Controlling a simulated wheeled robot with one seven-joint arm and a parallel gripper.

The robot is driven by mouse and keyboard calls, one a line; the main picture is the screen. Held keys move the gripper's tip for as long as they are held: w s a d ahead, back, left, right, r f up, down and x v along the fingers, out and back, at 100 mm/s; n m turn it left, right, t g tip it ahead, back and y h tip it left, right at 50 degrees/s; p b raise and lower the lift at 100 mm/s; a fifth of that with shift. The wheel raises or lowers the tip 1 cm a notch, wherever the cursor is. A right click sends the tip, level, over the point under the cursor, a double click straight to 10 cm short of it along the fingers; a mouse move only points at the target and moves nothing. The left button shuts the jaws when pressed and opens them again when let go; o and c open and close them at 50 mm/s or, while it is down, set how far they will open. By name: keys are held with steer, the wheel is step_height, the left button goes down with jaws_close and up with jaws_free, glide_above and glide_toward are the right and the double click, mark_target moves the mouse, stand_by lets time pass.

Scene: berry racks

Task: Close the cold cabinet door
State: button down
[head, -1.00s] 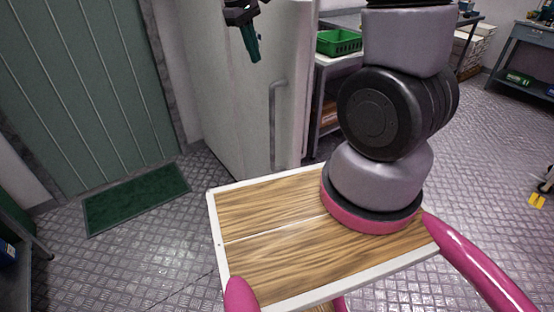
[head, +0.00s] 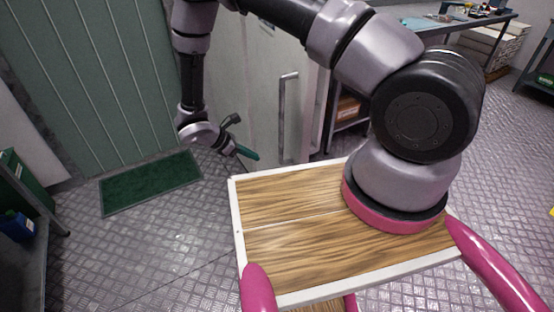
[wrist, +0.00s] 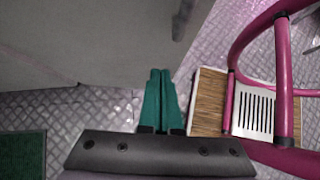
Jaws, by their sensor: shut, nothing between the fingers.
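The cold cabinet (head: 255,75) is a tall pale grey unit, in the middle of the head view behind my wooden deck. A vertical bar handle (head: 283,118) is on its door, near the right edge of the pale face. In the wrist view a large grey panel (wrist: 60,45) fills the upper left, with the blurred handle (wrist: 183,18) at its top right. My gripper (head: 250,154) is low in front of the panel, left of the handle. Its green fingers (wrist: 161,85) are together and empty. I cannot tell how far the door stands open; my arm hides its upper part.
A green wall door (head: 90,80) and a dark green mat (head: 150,184) are at the left. A shelf with a blue container (head: 17,226) stands at the far left. A workbench (head: 450,22) is at the back right. Metal floor lies clear between mat and deck.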

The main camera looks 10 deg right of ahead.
mark_target(280, 162)
steer(key=x, duration=0.4)
steer(key=d+r+x, duration=0.1)
steer(key=x, duration=0.7)
steer(key=shift+w+d+r, duration=0.1)
steer(key=shift+d+r, duration=0.2)
steer(key=shift+r, duration=0.1)
steer(key=shift+d, duration=0.45)
